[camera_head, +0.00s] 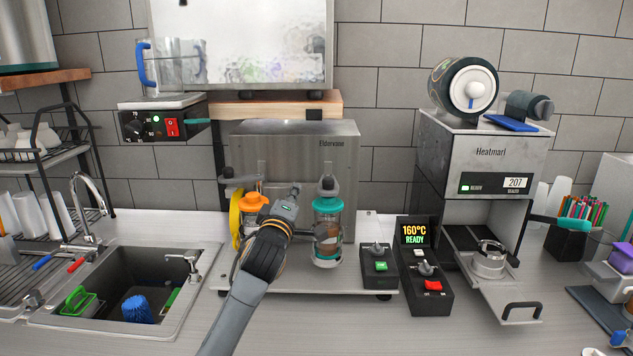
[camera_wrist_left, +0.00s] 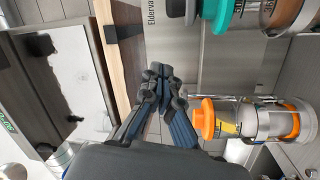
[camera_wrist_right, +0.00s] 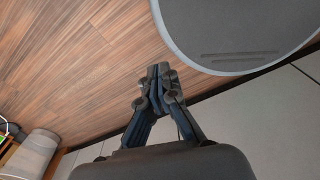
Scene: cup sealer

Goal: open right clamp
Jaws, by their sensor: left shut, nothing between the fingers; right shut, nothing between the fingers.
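The steel Eldervane machine (camera_head: 345,133) holds two clear canisters. The right clamp (camera_head: 328,184) has a dark knob and sits above the teal-lidded canister (camera_head: 328,209). My left gripper (camera_head: 292,192) is shut and empty, left of that clamp and apart from it in the picture. It is in front of the machine, between the two canisters. In the left wrist view its closed fingertips (camera_wrist_left: 164,74) point at the steel front, with the orange-lidded canister (camera_wrist_left: 236,121) to the right and the teal lid (camera_wrist_left: 226,16) above. My right gripper (camera_wrist_right: 159,72) is shut and empty.
The orange canister (camera_head: 254,201) is partly hidden by my left arm. A sink (camera_head: 190,287) lies at the left. Two control boxes, one with a 160°C display (camera_head: 414,233), and the Heatmarl sealer (camera_head: 455,150) stand right. My right gripper faces the wooden floor (camera_wrist_right: 75,65).

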